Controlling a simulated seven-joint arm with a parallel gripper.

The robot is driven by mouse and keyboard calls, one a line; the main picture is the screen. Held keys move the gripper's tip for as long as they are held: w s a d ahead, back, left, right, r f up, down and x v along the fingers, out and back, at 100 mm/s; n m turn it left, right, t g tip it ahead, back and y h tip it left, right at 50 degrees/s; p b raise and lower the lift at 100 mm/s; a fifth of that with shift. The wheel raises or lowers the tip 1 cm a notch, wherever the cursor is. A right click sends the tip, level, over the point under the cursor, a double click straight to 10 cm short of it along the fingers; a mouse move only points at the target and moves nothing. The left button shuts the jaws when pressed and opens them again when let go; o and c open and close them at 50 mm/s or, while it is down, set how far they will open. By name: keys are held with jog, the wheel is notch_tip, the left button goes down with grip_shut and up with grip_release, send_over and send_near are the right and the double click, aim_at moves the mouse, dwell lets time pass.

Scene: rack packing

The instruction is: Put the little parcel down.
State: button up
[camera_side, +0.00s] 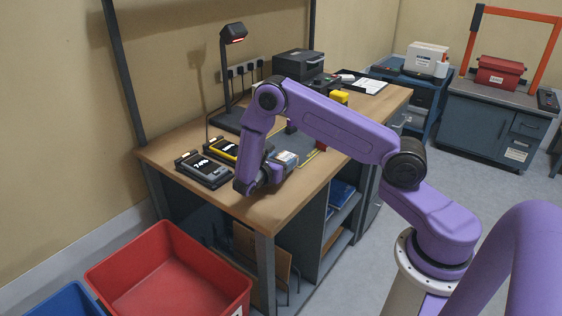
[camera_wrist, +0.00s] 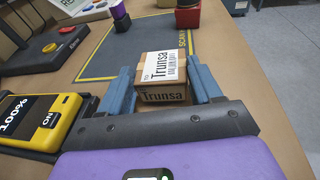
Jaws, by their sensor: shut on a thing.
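The little parcel (camera_wrist: 162,93) is a small brown box with white labels reading "Trunsa". My gripper (camera_wrist: 160,68) is shut on it, with a blue finger on each side. In the side view the parcel (camera_side: 287,158) shows at the end of my gripper (camera_side: 281,164), low over the front part of the wooden bench (camera_side: 280,201). A grey mat with a yellow outline (camera_wrist: 140,48) lies just beyond the parcel in the wrist view. I cannot tell whether the parcel touches the bench.
A yellow-framed device with a display (camera_wrist: 38,120) stands close to the left of my gripper. A lamp-like stand (camera_side: 232,34) rises at the back. A red bin (camera_side: 170,275) is on the floor.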

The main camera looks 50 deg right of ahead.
jog(key=shift+f, duration=0.15)
jog(key=o, duration=1.1)
